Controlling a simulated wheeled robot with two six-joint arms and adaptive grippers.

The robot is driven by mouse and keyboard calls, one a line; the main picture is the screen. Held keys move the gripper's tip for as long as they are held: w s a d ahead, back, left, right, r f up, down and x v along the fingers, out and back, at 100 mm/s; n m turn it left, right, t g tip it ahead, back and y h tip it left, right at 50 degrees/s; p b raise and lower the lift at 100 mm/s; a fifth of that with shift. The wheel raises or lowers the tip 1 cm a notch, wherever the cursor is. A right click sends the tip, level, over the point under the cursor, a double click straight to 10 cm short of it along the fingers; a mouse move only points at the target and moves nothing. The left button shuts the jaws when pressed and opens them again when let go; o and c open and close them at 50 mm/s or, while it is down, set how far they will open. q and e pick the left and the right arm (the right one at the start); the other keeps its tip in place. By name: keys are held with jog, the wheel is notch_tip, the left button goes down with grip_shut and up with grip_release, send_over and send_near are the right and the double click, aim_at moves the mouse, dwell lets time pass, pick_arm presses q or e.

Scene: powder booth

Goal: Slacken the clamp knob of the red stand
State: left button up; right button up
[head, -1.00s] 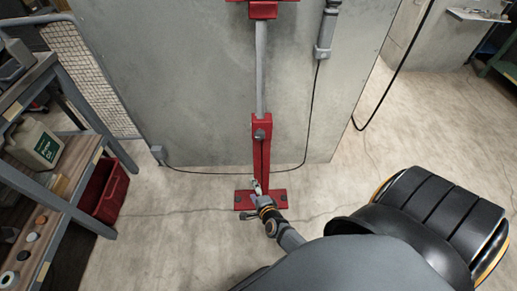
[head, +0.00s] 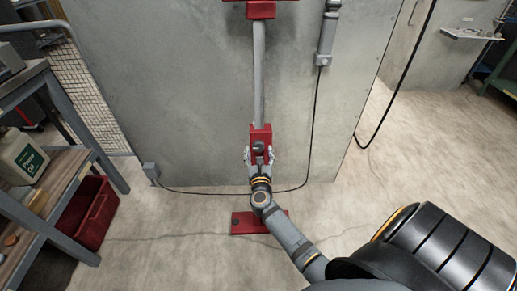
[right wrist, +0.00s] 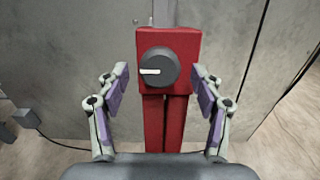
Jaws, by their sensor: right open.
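The red stand (head: 260,133) rises from a red base plate (head: 262,222) on the floor, with a grey pole above it. In the right wrist view, the dark round clamp knob (right wrist: 158,69) sits on the front of the red block (right wrist: 185,42); a white pointer mark on it points left. The knob also shows in the head view (head: 259,146). My right gripper (head: 261,155) is open in front of the block. Its two fingers, seen in the right wrist view (right wrist: 161,82), stand left and right of the knob, apart from it. My left gripper is not in view.
A grey wall panel (head: 190,90) stands behind the stand. A black cable runs along its lower edge. A shelf unit with a jug (head: 20,158) and a red bin (head: 90,212) stand at the left. Floor at the right is clear.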

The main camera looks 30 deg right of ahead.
jog(key=shift+x, duration=1.1)
jog(key=c, duration=1.2)
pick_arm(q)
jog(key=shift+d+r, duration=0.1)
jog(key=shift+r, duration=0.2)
pick_arm(e)
jog(key=shift+o, duration=0.2)
